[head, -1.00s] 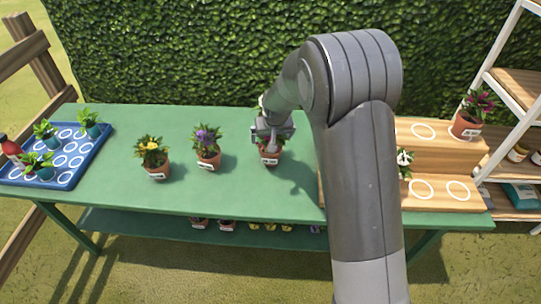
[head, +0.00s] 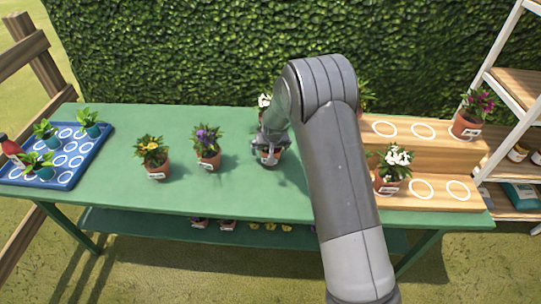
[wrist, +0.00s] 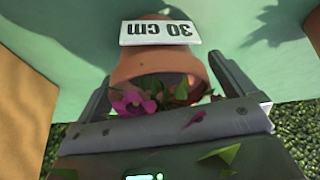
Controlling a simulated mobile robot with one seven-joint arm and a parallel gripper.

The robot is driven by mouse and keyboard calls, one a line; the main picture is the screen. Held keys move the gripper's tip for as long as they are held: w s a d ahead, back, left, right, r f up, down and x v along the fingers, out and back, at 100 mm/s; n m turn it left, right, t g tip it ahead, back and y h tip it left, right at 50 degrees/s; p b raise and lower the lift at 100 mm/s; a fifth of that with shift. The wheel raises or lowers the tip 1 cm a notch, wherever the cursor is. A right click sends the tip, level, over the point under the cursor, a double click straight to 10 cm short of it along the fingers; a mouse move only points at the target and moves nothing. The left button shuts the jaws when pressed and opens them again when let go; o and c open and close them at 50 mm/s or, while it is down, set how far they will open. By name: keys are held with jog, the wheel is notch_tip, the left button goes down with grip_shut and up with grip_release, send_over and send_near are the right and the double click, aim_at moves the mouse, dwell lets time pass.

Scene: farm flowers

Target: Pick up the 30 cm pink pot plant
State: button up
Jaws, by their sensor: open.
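The 30 cm pink pot plant stands on the green table; its terracotta pot (head: 271,160) shows just below my gripper (head: 268,141) in the head view. In the wrist view its pot (wrist: 158,64) and white "30 cm" label (wrist: 160,32) show upside down, with a pink flower (wrist: 134,103) near the gripper body. My gripper (wrist: 160,70) is open, with one finger on each side of the pot. I cannot tell whether either finger touches it. My gripper hides most of the plant in the head view.
Yellow (head: 152,156) and purple (head: 207,146) pot plants stand to the left. A white-flowered pot (head: 393,168) and a magenta one (head: 468,118) stand on the wooden steps (head: 440,150) at right. Another white-flowered plant (head: 264,101) is behind my gripper. A blue tray (head: 72,172) lies far left.

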jog(key=shift+w+f, duration=0.15)
jog(key=shift+f, duration=0.1)
jog(key=shift+c, duration=0.2)
jog(key=c, duration=1.3)
